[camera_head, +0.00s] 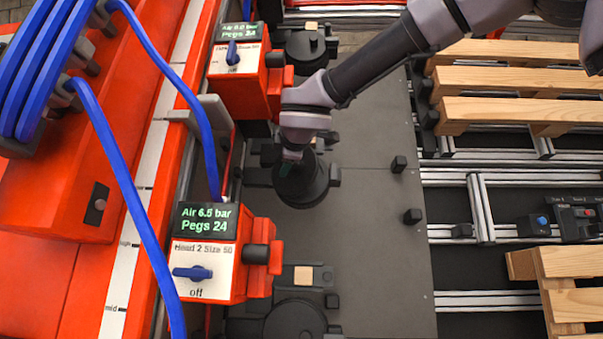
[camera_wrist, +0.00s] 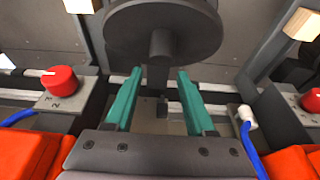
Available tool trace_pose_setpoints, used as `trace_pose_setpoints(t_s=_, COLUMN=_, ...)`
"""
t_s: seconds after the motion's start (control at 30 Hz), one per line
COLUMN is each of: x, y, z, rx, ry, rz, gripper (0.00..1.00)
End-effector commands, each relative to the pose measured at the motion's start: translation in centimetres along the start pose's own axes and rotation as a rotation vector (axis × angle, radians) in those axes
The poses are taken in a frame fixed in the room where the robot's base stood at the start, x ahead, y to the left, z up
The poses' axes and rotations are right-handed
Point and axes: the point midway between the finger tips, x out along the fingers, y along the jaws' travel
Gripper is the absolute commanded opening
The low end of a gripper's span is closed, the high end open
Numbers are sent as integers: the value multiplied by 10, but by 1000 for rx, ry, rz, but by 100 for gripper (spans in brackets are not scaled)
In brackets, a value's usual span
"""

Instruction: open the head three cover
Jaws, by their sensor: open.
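The cover by the upper station is a round dark disc (camera_head: 305,190), which I take as the head three cover. The upper station's label is partly hidden. In the wrist view the disc (camera_wrist: 125,32) lies ahead of my fingers, with a short dark stem (camera_wrist: 160,45) at its middle. My gripper (camera_wrist: 160,76) has its two teal fingers apart, one on each side of the stem, with clear gaps. In the head view my gripper (camera_head: 295,156) is over the disc and hides part of it. I cannot tell whether the disc touches the fingers.
The Head 2 box (camera_head: 210,260), its knob at off, stands at lower left. The upper orange box (camera_head: 238,85) stands close left of my arm. Blue hoses (camera_head: 130,190) hang at left. Wooden pallets (camera_head: 500,80) lie at right. The dark plate (camera_head: 375,245) has bare room.

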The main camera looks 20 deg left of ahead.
Motion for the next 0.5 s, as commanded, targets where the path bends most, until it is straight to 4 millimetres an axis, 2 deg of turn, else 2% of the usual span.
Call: trace_pose_setpoints(t_s=0.5, x=-41, y=1, z=-12, rx=1, ry=1, rz=1, gripper=55)
